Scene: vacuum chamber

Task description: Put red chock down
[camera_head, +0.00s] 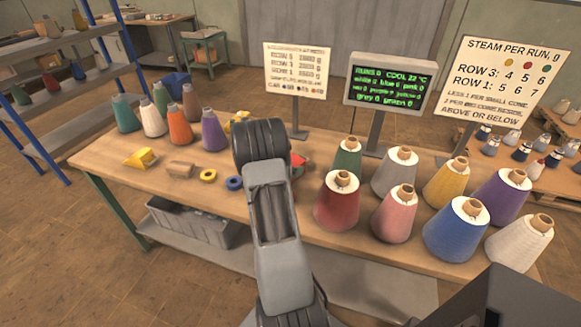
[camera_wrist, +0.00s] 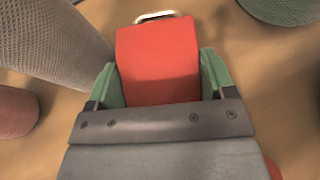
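The red chock (camera_wrist: 158,62) sits between the two green fingers of my gripper (camera_wrist: 160,85) in the wrist view, with a pale loop at its far end. The fingers press against its sides, so my gripper is shut on it. In the head view only a bit of the red chock (camera_head: 298,162) shows at the right of my arm, over the wooden table (camera_head: 130,181). My arm hides the gripper there. I cannot tell whether the chock touches the table.
Large yarn cones stand close by on the right: green (camera_head: 347,158), red (camera_head: 337,204), grey (camera_head: 393,174) and others. Smaller cones, a yellow chock (camera_head: 140,158) and rings (camera_head: 208,175) are at the left. Signs and a screen (camera_head: 390,84) stand along the back.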

